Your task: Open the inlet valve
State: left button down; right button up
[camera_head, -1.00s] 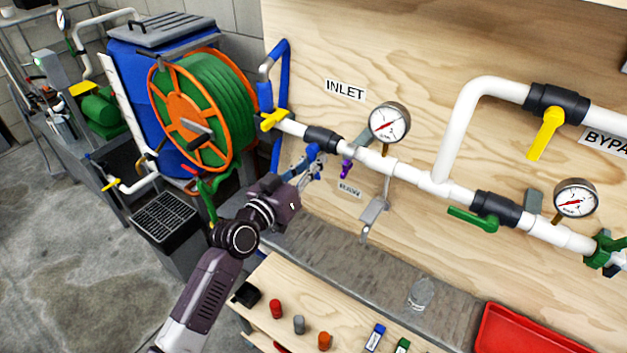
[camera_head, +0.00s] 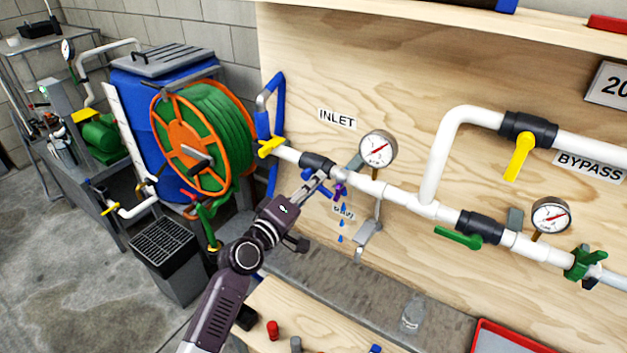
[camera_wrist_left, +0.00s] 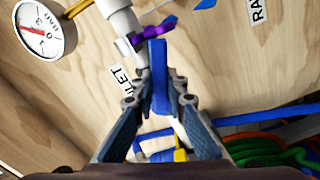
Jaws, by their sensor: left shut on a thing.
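The inlet valve has a black body (camera_head: 317,164) on the white pipe, below and left of the INLET label (camera_head: 337,119). My left gripper (camera_head: 318,181) is at this valve, its fingers just below the body. In the left wrist view, a blue lever (camera_wrist_left: 158,75) stands between the two fingers (camera_wrist_left: 158,98), which are shut on it. The lever lies in front of the pipe there; its exact angle to the pipe is hard to tell. My right gripper is not in view.
A small purple handle (camera_head: 340,191) is just right of my fingers, with blue drop shapes (camera_head: 341,238) below it. A pressure gauge (camera_head: 377,149) sits above the pipe. A yellow handle (camera_head: 270,146) is to the left, near the hose reel (camera_head: 185,140).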

pick_arm(q)
jog(key=shift+d+r+n+p, duration=0.1)
jog(key=shift+r+n+p, duration=0.25)
jog(key=shift+n, duration=0.55)
jog(key=shift+r+n+p, duration=0.1)
jog(key=shift+n+p, duration=0.3)
jog(key=shift+n, duration=0.5)
jog(key=shift+r+n, duration=0.1)
jog(key=shift+n, duration=0.4)
jog(key=c, duration=1.9)
grip_release()
jog(key=shift+s, duration=0.2)
jog(key=v, duration=1.1)
jog(key=shift+s+a, duration=0.25)
jog(key=shift+a, duration=0.05)
